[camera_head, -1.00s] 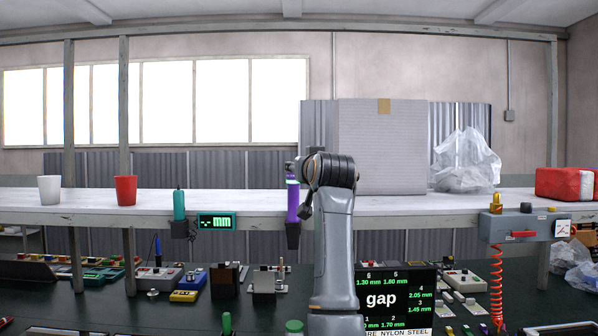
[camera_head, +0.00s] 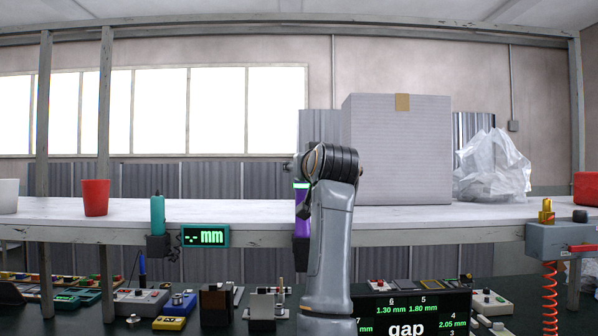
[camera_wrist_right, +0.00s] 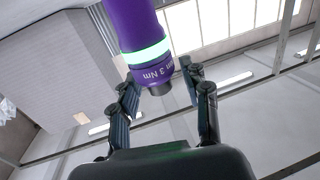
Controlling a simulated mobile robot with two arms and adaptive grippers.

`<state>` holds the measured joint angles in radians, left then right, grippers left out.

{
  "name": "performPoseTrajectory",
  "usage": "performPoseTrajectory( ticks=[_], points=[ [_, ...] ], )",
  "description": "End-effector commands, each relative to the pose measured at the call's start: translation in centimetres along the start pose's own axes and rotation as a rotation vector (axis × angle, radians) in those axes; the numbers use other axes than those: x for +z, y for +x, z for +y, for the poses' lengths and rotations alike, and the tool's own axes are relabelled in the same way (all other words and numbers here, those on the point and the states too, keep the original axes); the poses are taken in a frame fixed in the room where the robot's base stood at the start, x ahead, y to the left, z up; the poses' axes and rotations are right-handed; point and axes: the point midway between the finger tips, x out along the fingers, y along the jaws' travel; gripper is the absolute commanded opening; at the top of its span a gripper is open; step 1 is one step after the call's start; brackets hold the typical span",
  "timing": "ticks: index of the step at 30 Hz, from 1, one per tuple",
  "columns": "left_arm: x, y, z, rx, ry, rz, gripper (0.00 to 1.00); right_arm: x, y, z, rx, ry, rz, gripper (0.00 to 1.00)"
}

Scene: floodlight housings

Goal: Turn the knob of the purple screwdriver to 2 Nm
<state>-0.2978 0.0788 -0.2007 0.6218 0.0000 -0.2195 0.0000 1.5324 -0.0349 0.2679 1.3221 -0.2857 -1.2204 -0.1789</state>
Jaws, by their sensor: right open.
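The purple screwdriver (camera_head: 302,225) hangs at the shelf's front edge in the head view, mostly hidden behind my right arm. In the right wrist view the purple screwdriver (camera_wrist_right: 143,35) enters from the top, with a lit pale green ring and white print that reads "3 Nm" on the purple band below it. The gripper is open, with a finger on each side and gaps to the screwdriver. In the head view my arm hides this gripper. My left gripper is not in view.
A teal screwdriver (camera_head: 158,215) hangs to the left beside a display reading "mm" (camera_head: 205,236). A large grey box (camera_head: 400,150) and a plastic bag (camera_head: 492,168) stand on the shelf. A red cup (camera_head: 95,198) stands at left. Fixtures and a "gap" screen (camera_head: 415,310) fill the bench below.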

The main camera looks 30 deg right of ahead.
Motion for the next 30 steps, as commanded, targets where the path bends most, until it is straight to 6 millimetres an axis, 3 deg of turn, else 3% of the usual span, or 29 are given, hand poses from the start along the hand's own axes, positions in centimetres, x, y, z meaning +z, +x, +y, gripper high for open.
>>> performPoseTrajectory(
  ticks=[7,14,23,30],
  points=[
    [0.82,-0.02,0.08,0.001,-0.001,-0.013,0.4,-0.06,-0.04,0.0,0.0,0.0,0.001,0.47],
    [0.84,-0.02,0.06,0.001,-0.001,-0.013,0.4,-0.03,-0.02,-0.01,0.0,0.0,0.0,0.0],
    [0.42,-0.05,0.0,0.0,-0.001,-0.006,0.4,0.01,0.01,0.08,-0.024,0.0,-0.001,0.0],
    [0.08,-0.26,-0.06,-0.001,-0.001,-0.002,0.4,-0.01,0.06,0.21,-0.142,0.0,-0.002,0.0]
  ],
)
